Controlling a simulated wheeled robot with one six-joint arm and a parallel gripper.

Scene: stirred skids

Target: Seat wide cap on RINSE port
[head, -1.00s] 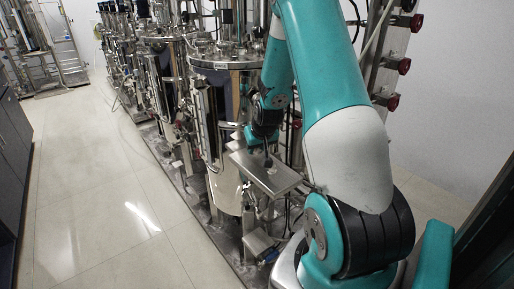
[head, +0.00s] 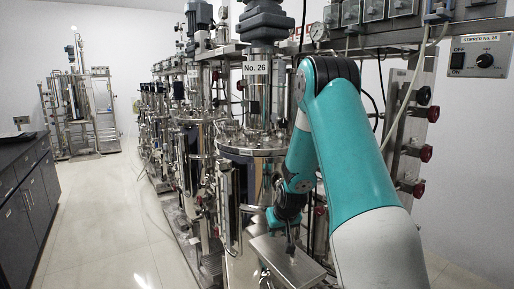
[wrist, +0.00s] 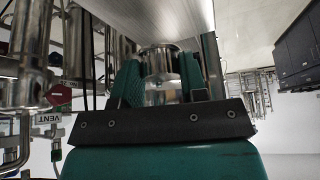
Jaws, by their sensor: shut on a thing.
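In the wrist view my gripper (wrist: 161,82) is shut on a shiny round metal piece, which looks like the wide cap (wrist: 160,58); its two teal fingers stand on either side of it. In the head view my gripper (head: 290,246) points down just above a flat metal tray (head: 296,268). The held cap is too small to make out there. I cannot make out a RINSE label or the RINSE port in either view. A VENT label (wrist: 47,118) shows at the left of the wrist view.
A steel vessel (head: 252,150) marked No. 26 stands behind the tray, with several more skids in a row beyond. Red valve knobs (head: 426,153) line a panel at right. A control box (head: 481,57) hangs at upper right. The floor at left (head: 95,220) is clear.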

